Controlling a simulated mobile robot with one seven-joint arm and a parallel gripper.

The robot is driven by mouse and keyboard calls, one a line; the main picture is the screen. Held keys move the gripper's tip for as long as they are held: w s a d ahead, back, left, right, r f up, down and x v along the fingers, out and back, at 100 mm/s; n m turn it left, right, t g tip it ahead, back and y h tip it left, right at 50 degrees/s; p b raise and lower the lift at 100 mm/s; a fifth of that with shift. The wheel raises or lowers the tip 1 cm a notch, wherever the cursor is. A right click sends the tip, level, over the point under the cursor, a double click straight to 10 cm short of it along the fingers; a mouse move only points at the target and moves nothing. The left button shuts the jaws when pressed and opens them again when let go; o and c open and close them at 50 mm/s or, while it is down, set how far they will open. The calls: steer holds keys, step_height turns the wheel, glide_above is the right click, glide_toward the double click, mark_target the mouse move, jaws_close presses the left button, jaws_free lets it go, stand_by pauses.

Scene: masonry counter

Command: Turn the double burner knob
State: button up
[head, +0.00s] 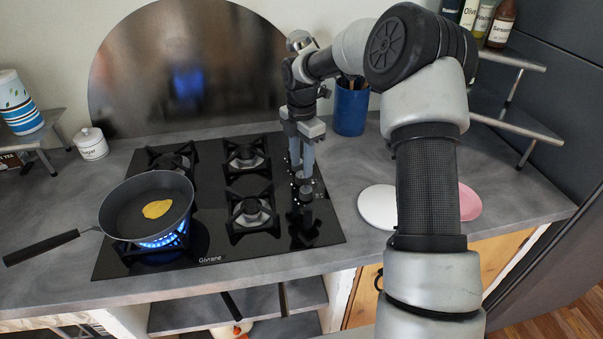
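The black glass hob (215,243) has a column of dark knobs along its right side. One knob (305,193) stands just in front of my gripper, and more dark knobs (303,235) sit nearer the hob's front edge. From this view I cannot tell which one is the double burner knob. My gripper (302,172) points down over the back part of the knob column. Its two grey fingers are apart with a narrow gap, and I see nothing clearly held between them. The fingers and wrist hide any knobs behind them.
A frying pan (125,213) with a yellow piece of food sits on the front left burner, which has a blue flame (162,241). The other burners hold no pans. A blue utensil pot (350,108) stands behind right. White (377,207) and pink (469,202) plates lie right.

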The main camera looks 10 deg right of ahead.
mark_target(301, 174)
steer(key=shift+f, duration=1.85)
